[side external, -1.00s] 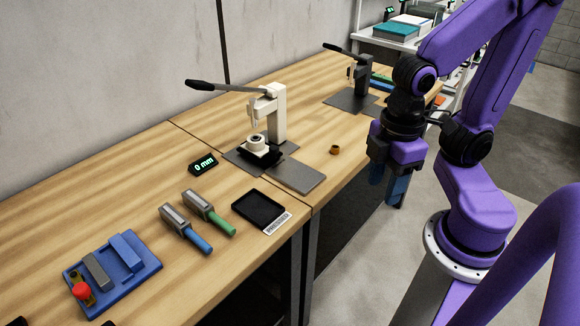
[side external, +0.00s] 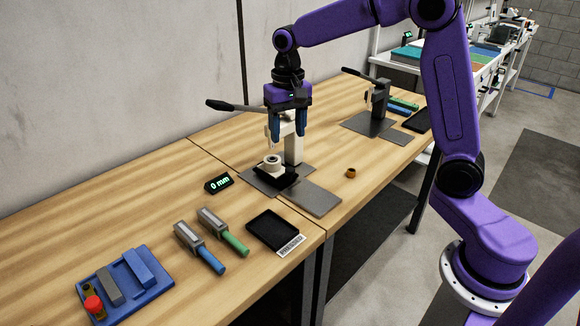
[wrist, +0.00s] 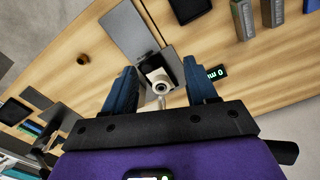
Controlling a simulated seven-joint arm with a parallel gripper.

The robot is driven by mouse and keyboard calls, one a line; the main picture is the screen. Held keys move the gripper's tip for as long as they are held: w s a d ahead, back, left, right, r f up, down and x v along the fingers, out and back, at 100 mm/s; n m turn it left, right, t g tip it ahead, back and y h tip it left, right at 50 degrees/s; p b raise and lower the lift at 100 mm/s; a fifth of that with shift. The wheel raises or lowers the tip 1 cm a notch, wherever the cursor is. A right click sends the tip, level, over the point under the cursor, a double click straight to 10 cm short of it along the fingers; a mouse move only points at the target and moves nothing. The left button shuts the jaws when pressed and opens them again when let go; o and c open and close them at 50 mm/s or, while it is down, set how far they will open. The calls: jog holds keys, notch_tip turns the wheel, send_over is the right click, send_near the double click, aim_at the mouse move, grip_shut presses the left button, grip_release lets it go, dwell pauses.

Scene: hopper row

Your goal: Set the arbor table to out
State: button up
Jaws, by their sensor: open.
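The cream arbor press (side external: 294,150) stands on a grey base plate with its long black-handled lever (side external: 232,106) pointing left. A black table piece (side external: 291,181) sits low at its front, with a white round fitting (side external: 269,164) with a dark centre on or beside it. The fitting also shows in the wrist view (wrist: 161,78), between my fingers in the picture. My gripper (side external: 289,136) is open, pointing down, above the fitting and in front of the press's upper part. It holds nothing. Whether a finger touches the press, I cannot tell.
A display (side external: 219,183) reads 0 mm. A flat grey plate (side external: 313,199), a black tray (side external: 272,230), two handled tools (side external: 212,240) and a small brown ring (side external: 351,173) lie nearby. A blue tray (side external: 125,285) is front left. A dark second press (side external: 379,105) stands behind.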

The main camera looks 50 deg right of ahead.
aim_at(290, 169)
jog(key=w+d+f+m, duration=0.1)
jog(key=w+d+m, duration=0.4)
jog(key=w+d, duration=0.25)
jog(key=f, duration=1.7)
jog(key=shift+s+d+f, duration=0.15)
jog(key=shift+s+d, duration=0.1)
jog(key=shift+s, duration=0.05)
grip_shut()
